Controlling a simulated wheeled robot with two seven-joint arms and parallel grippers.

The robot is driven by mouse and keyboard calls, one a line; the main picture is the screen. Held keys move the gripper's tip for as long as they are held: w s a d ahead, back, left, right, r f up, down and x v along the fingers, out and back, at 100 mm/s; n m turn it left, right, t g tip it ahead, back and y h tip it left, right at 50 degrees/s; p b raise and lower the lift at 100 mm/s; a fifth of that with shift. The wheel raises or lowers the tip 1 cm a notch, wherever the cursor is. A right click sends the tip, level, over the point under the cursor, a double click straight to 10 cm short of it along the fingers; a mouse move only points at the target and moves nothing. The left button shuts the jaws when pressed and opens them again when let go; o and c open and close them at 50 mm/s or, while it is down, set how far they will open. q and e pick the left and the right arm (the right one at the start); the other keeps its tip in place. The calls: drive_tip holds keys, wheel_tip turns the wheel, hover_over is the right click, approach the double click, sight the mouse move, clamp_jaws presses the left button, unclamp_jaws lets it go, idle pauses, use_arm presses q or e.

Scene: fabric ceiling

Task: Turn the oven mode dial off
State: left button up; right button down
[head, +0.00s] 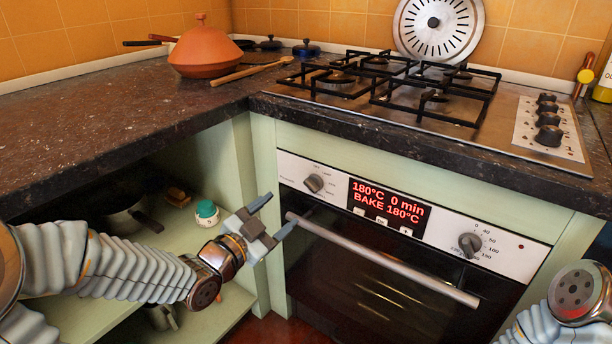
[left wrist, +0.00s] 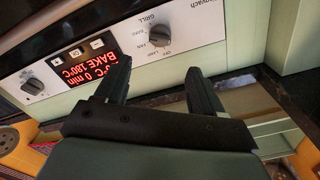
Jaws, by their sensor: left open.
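The oven mode dial (head: 313,183) is a grey knob on the left of the oven's light control panel. The left wrist view shows it upside down (left wrist: 160,34), ringed by labels such as GRILL, BAKE, FAN, OFF and LAMP. Its exact pointing is too small to tell. The red display (head: 388,202) reads "180°C 0 min BAKE 180°C". My left gripper (head: 278,214) is open and empty, lower left of the dial and apart from it. Its two fingers (left wrist: 157,70) point toward the panel, with the dial beyond the gap between them. My right gripper is out of view.
The temperature dial (head: 470,245) sits on the panel's right. The oven handle (head: 380,258) runs below, close to my left gripper. Open shelves (head: 205,262) lie to the left, holding a green-lidded jar (head: 206,213). The worktop edge (head: 420,152) overhangs the panel.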

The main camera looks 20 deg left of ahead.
sight(309, 188)
use_arm(q)
drive_tip(key=p+x, duration=0.1)
drive_tip(key=x, duration=0.9)
drive_tip(key=shift+w+d+f, duration=0.1)
drive_tip(key=shift+w, duration=0.15)
drive_tip(key=shift+c, duration=0.3)
drive_tip(key=c, duration=1)
